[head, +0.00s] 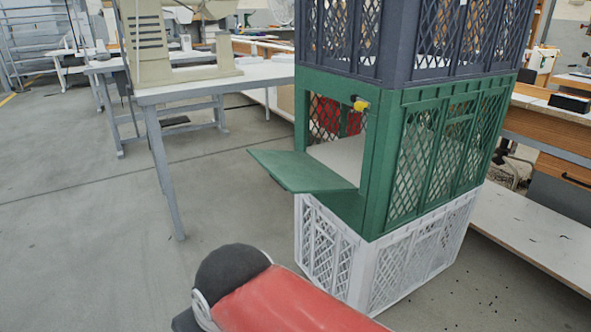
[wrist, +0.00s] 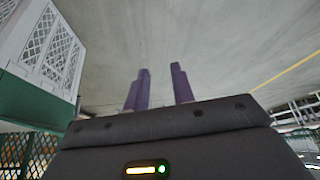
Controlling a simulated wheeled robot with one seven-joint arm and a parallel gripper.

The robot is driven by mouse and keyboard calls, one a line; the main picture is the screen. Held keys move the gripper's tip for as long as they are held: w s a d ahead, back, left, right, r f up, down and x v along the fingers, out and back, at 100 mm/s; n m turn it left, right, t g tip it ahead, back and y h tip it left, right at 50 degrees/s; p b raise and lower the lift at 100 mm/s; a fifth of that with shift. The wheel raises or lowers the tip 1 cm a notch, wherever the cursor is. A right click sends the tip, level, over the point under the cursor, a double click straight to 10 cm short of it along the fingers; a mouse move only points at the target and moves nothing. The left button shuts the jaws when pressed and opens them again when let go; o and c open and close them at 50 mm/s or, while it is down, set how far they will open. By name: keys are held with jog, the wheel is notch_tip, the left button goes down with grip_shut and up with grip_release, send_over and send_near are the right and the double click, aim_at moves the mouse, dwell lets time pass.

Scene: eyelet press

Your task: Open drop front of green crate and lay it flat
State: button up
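The green crate (head: 378,160) sits in the middle of a stack. Its drop front (head: 300,170) is swung down and out from the opening. It sticks out to the left, near level, and its outer edge looks slightly raised. A yellow and black latch (head: 359,103) shows at the top corner of the opening. The wrist view is upside down and shows green crate parts (wrist: 35,108) at the lower left. My gripper (wrist: 160,80) has its two purple fingers apart with nothing between them, clear of the crates. The head view does not show my gripper.
A white crate (head: 330,245) stands below the green one and a dark crate (head: 400,40) sits on top. Something red (head: 327,115) shows through the opening. A sewing table (head: 215,82) stands to the left. The floor (head: 110,230) in front and left is clear.

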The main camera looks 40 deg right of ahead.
aim_at(298, 176)
jog(key=shift+w, duration=0.1)
jog(key=shift+c, duration=1.1)
jog(key=w+d+m, duration=0.1)
jog(key=w+d+r+m, duration=0.1)
jog(key=w, duration=0.1)
jog(key=w+d+r+m+g, duration=0.1)
jog(key=w+d, duration=0.1)
jog(key=shift+w+d+r+h, duration=0.1)
jog(key=shift+w+r+h, duration=0.15)
jog(key=shift+h, duration=0.15)
grip_shut()
jog(key=w+d+r+m+g+h, duration=0.1)
jog(key=w+d+m+g+h, duration=0.8)
jog(key=w+d+m, duration=1.25)
jog(key=w+d+f+n+t+h+p, duration=0.1)
jog(key=w+d+f+n+h, duration=0.1)
jog(key=d, duration=0.8)
notch_tip(298, 176, down, 3)
jog(key=shift+w+d+r+n+t+p, duration=0.2)
jog(key=shift+w+d+n+t+p, duration=0.15)
jog(key=shift+n, duration=0.5)
